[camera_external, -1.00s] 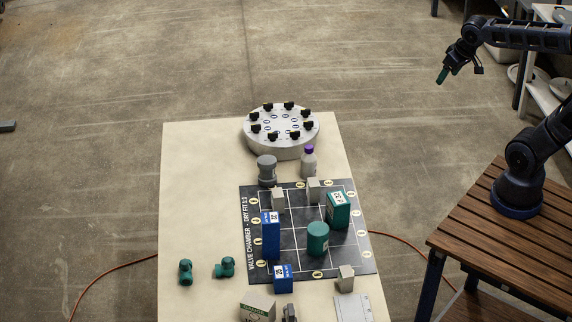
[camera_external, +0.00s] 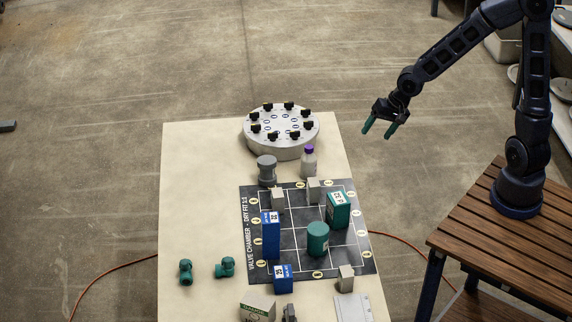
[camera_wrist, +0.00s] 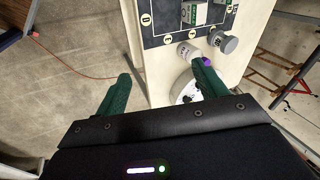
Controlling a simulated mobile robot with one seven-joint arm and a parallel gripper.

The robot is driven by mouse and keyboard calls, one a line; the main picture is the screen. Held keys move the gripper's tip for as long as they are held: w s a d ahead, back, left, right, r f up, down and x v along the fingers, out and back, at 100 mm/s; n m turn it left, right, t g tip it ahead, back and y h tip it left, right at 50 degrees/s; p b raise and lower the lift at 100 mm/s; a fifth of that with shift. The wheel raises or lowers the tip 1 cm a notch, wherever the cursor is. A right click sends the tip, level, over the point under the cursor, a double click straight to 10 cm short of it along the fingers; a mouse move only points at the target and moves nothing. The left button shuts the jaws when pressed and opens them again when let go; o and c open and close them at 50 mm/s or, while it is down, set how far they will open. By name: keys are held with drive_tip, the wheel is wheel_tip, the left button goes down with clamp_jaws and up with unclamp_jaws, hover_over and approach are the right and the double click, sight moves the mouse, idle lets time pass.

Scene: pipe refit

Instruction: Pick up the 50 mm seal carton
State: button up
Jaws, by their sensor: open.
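Several cartons stand on the table, and their size labels are too small to read surely, so I cannot tell which is the 50 mm one. A teal carton with a white label (camera_external: 338,210) stands on the right of the dark grid mat (camera_external: 292,263). A tall blue carton (camera_external: 270,238) stands on the mat's left, and a small blue carton (camera_external: 283,279) at its front edge. My gripper (camera_external: 379,129) is open and empty, in the air right of the table's far end. In the wrist view its green fingers (camera_wrist: 163,76) are spread, with floor and table edge beyond.
A round white disc with black knobs (camera_external: 281,130) stands at the table's far end. A purple-capped bottle (camera_external: 308,163) and a grey fitting (camera_external: 267,172) stand before it. A teal cylinder (camera_external: 318,239) and grey blocks are on the mat. The table's left side is mostly clear.

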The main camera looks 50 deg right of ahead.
drive_tip(key=w+a+r+m+t+y, duration=0.1)
drive_tip(key=a+m+y, duration=0.25)
drive_tip(key=a, duration=0.25)
drive_tip(key=w+a+r+m+y, duration=0.2)
drive_tip(key=a+m+y, duration=0.15)
drive_tip(key=a, duration=0.35)
drive_tip(key=w+d+r+m+t+y, duration=0.25)
drive_tip(key=r+m, duration=0.35)
drive_tip(key=r, duration=0.3)
drive_tip(key=w+d+r+m+t+y, duration=0.15)
drive_tip(key=r+m+t, duration=0.35)
drive_tip(key=r, duration=0.5)
drive_tip(key=m, duration=0.1)
approach(308, 186)
drive_tip(key=shift+s+d+r+g, duration=0.3)
drive_tip(key=shift+d+r+g, duration=0.15)
drive_tip(key=shift+r, duration=0.25)
drive_tip(key=shift+w+a+f, duration=0.1)
drive_tip(key=shift+a+f, duration=0.05)
drive_tip(key=shift+f, duration=0.1)
drive_tip(key=shift+x, duration=5.2)
drive_tip(key=shift+f, duration=0.1)
